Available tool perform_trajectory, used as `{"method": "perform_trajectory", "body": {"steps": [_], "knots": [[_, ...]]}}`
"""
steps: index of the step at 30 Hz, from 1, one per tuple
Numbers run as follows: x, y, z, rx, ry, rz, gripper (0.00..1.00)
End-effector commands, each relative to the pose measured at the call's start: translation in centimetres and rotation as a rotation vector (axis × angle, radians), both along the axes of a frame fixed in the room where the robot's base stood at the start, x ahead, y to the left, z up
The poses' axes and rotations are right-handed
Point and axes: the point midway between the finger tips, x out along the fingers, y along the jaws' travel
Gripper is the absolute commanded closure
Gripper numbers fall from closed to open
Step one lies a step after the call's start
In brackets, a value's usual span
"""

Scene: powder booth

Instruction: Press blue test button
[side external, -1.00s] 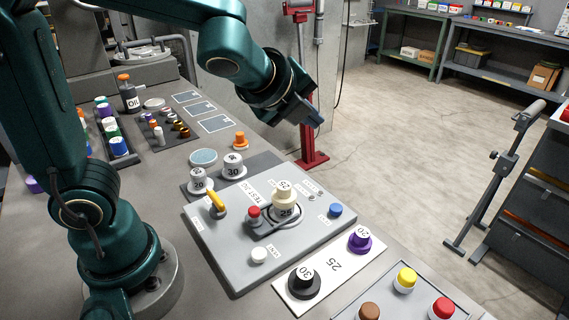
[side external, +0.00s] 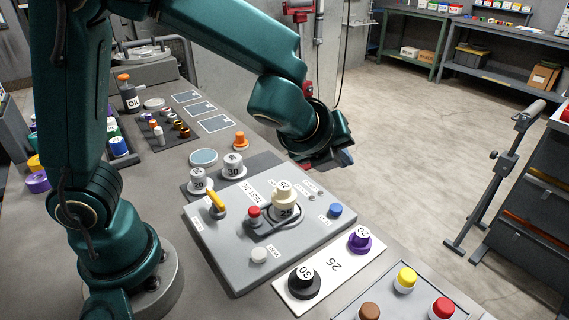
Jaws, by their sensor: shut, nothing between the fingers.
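The blue button (side external: 335,210) sits near the right corner of the grey test panel (side external: 235,268), with a small white label beside it. My gripper (side external: 346,158) is in the air above and behind the panel's far edge, apart from the button and higher in the picture. Its fingers are small and dark here, shut, and I see nothing held in them. Nothing hides the blue button.
The panel also carries a red button (side external: 254,212), a yellow lever (side external: 216,201), a white button (side external: 259,255) and a cream stack marked 25 (side external: 285,203). A white plate (side external: 325,268) with black and purple knobs lies in front. Open floor lies beyond the bench.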

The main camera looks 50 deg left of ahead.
Motion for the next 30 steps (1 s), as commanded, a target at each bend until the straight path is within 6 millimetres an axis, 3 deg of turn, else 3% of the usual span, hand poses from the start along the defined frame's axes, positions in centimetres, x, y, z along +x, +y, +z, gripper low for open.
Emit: {"method": "perform_trajectory", "body": {"steps": [15,21,30], "knots": [[-0.1,0.0,-6.3,0.006,0.008,-0.004,1.00],[-0.1,0.0,-7.7,0.002,0.005,-0.001,1.00],[0.0,0.0,-8.0,-0.001,0.001,-0.001,1.00]]}}
